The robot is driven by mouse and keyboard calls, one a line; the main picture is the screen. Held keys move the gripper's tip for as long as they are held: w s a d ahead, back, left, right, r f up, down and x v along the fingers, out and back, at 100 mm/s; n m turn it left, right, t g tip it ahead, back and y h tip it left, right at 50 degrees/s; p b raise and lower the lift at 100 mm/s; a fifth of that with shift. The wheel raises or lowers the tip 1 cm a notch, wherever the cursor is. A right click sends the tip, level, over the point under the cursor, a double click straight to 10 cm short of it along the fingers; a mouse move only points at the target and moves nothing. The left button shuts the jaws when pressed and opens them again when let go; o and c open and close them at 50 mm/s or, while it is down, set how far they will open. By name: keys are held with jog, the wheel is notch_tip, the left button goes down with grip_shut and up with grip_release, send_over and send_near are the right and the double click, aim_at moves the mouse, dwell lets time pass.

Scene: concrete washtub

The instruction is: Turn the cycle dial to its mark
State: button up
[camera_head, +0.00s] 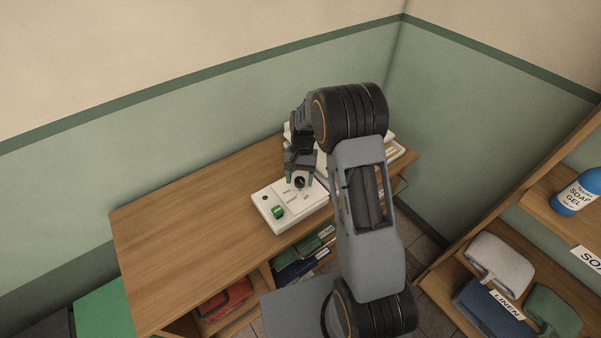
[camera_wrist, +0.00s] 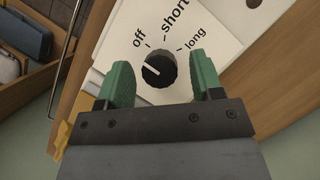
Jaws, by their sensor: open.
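The cycle dial is a round black knob (camera_wrist: 160,70) with a white pointer line, set on a white panel (camera_wrist: 219,18). Printed around it are "off", "short" and "long", each with a small tick. The pointer faces left, on the "off" side. In the camera_head view the dial (camera_head: 300,183) sits at the far end of the white panel box (camera_head: 263,210) on a wooden worktop. My gripper (camera_wrist: 160,62) is open, its two green fingers on either side of the dial with gaps between. In the camera_head view my gripper (camera_head: 301,178) points down over the dial.
A green knob (camera_head: 278,212) stands on the same box, nearer its left end. The worktop (camera_head: 190,220) to the left is bare. Shelves beneath hold a red item (camera_head: 225,298). A shelf at right holds a blue soap bottle (camera_head: 577,192) and folded linen (camera_head: 500,258).

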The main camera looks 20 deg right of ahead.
jog(key=b+v, duration=0.1)
jog(key=v, duration=1.2)
jog(key=shift+r, duration=0.45)
jog(key=s+a+r+n+t+h, duration=0.1)
jog(key=s+r+n+t, duration=0.1)
jog(key=s, duration=0.9)
jog(key=s+a+r+n+t+h, duration=0.1)
jog(key=s+r+n+t, duration=0.2)
jog(key=s+t, duration=0.3)
jog(key=s, duration=0.5)
jog(key=shift+r, duration=0.4)
